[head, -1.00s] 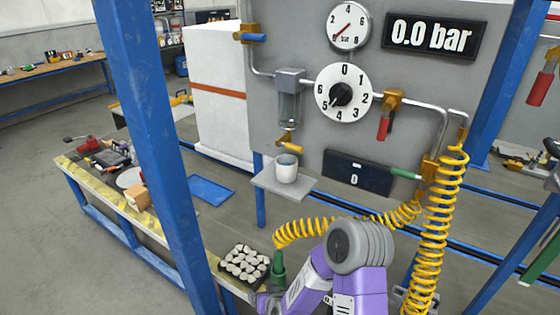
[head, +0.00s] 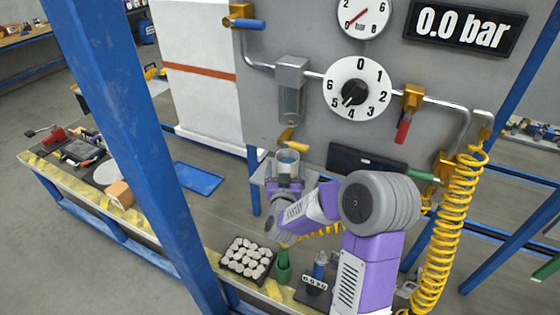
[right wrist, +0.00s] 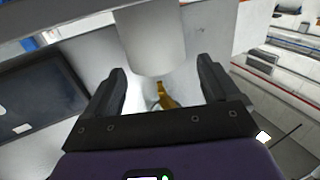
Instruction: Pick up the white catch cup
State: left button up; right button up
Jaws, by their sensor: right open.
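The white catch cup (head: 287,161) is below the filter bowl and its yellow-handled drain valve (head: 291,138). Its lower part is hidden behind my right gripper (head: 288,184), which is in front of it. In the right wrist view the cup (right wrist: 150,42) shows as a pale cylinder at the top centre. There my right gripper (right wrist: 163,88) is open, with one dark finger on each side of the cup's line and clear gaps between. I cannot tell whether either finger touches it. My left gripper is not in view.
The grey shelf (head: 259,174) shows beside the cup. The grey panel (head: 325,115) stands behind, with dial, gauge and pipes. A yellow coiled hose (head: 432,250) hangs at right. A tray of pale stones (head: 246,257) is on the bench. A blue post (head: 135,150) stands at left.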

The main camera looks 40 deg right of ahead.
aim_at(288, 166)
jog(key=shift+w+d, duration=0.3)
jog(key=shift+d, duration=0.35)
jog(key=x, duration=0.3)
jog(key=shift+w+d+f, duration=0.2)
jog(key=shift+w+f, duration=0.05)
jog(key=shift+f, duration=0.05)
jog(key=shift+w+d, duration=0.35)
jog(key=shift+w, duration=0.05)
jog(key=shift+c, duration=0.5)
jog(key=shift+r, duration=0.1)
jog(key=c, duration=0.6)
jog(key=shift+c, duration=0.2)
